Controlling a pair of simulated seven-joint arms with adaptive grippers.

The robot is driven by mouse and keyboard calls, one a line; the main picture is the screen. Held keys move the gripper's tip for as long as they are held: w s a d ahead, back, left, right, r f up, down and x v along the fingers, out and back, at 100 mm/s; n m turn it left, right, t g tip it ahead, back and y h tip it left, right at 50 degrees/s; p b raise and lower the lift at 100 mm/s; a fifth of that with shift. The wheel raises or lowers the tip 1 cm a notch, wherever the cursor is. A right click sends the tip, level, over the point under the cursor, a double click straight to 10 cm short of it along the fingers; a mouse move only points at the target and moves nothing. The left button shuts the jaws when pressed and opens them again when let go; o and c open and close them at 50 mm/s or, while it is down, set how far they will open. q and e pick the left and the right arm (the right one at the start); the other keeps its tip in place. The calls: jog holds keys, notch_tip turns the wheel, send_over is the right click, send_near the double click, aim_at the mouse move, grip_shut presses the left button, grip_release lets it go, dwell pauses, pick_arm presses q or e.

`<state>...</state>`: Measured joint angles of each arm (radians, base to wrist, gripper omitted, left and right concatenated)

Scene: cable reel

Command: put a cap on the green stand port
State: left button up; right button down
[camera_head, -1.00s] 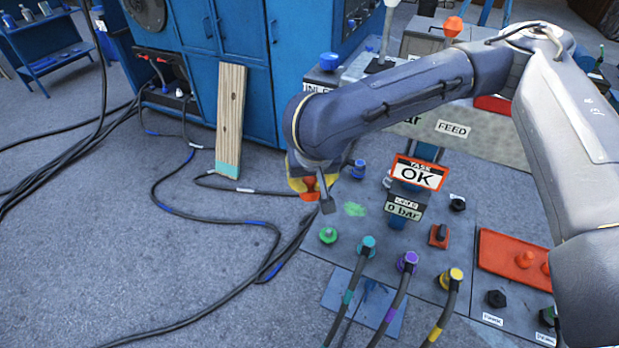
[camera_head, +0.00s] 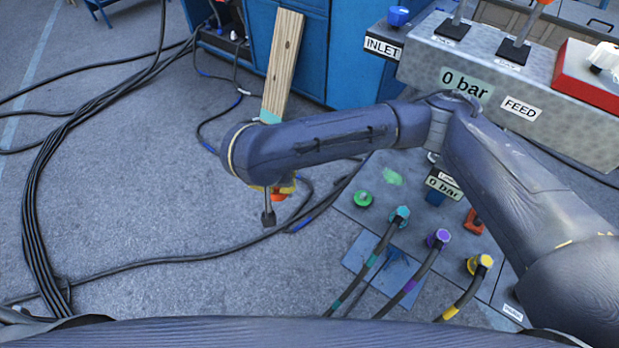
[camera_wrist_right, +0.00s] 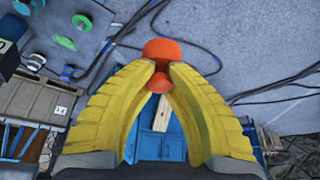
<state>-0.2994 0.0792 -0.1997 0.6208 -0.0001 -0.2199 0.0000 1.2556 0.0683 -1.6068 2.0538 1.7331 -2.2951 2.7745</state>
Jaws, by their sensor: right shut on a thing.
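The green stand port (camera_head: 363,198) is a round green knob on the grey stand plate, left of the teal hose fitting. It also shows at the upper left in the right wrist view (camera_wrist_right: 82,22). My right gripper (camera_head: 276,196) is left of the port in the head view, apart from it and partly hidden by its own arm. In the right wrist view its yellow fingers (camera_wrist_right: 161,74) are shut on an orange-red cap (camera_wrist_right: 162,50), held at the fingertips. My left gripper is not in view.
Teal (camera_head: 400,216), purple (camera_head: 438,238) and yellow (camera_head: 480,264) hose fittings stand right of the port. A wooden plank (camera_head: 283,60) leans on the blue cabinet (camera_head: 345,50). Black cables (camera_head: 40,210) lie across the floor.

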jog(key=w+d+f+m+h, duration=0.2)
jog(key=w+d+f+m, duration=0.2)
jog(key=w+f, duration=0.45)
jog(key=w+d+f+m, duration=0.1)
jog(key=w+d+f, duration=0.2)
jog(key=d, duration=0.8)
jog(key=w+d+f+m, duration=0.1)
jog(key=w+d+f, duration=0.2)
jog(key=d, duration=0.8)
jog(key=shift+g, duration=0.3)
jog(key=shift+f, duration=4.5)
jog(key=shift+f, duration=0.45)
jog(key=c, duration=1.4)
grip_release()
jog(key=shift+o, duration=0.2)
